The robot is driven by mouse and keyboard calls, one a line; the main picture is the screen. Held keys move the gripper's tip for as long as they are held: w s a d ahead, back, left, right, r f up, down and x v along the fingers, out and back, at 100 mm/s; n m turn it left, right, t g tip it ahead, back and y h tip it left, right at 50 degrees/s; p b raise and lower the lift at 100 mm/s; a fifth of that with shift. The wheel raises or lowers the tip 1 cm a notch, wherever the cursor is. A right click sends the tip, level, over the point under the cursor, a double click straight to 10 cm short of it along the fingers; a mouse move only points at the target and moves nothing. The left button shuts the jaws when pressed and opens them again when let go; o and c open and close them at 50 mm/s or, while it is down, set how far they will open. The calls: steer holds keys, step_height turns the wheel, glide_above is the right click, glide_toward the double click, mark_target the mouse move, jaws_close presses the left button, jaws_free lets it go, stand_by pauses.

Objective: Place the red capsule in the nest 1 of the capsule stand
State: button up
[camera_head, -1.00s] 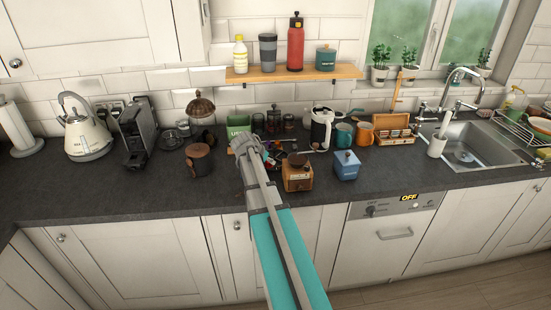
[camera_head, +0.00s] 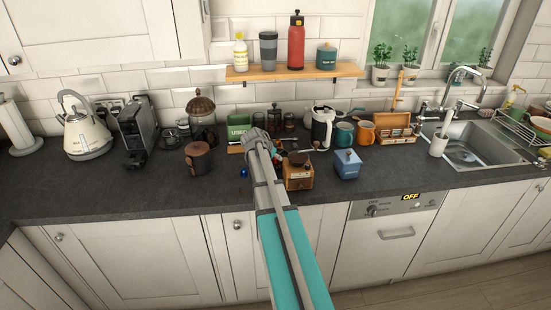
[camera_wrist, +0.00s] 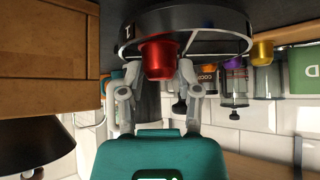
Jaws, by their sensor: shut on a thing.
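The red capsule (camera_wrist: 161,57) is between the fingertips of my gripper (camera_wrist: 160,80) in the wrist view, and the gripper is shut on it. The capsule stand (camera_wrist: 235,18), a dark ring with pale spokes and a white mark at its left, is right at the capsule. I cannot tell whether the capsule touches the stand or sits in a nest. Orange (camera_wrist: 208,72), purple (camera_wrist: 234,64) and gold (camera_wrist: 262,52) capsules show along the ring to the right. In the head view my arm hides the capsule and most of the stand area.
A green box (camera_head: 238,132) is behind on the left. A small blue thing (camera_head: 243,172) lies left of my arm. The front left worktop is clear.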

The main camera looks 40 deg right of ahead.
steer(key=shift+s+f+b, duration=0.1)
steer(key=shift+f+b, duration=0.45)
steer(key=shift+b, duration=0.1)
steer(key=o, duration=0.8)
steer(key=shift+f, duration=0.1)
steer(key=shift+r+p, duration=0.75)
steer(key=shift+p, duration=0.05)
steer(key=p+v, duration=0.8)
steer(key=v, duration=0.4)
steer(key=shift+p, duration=0.35)
steer(key=shift+f, duration=0.1)
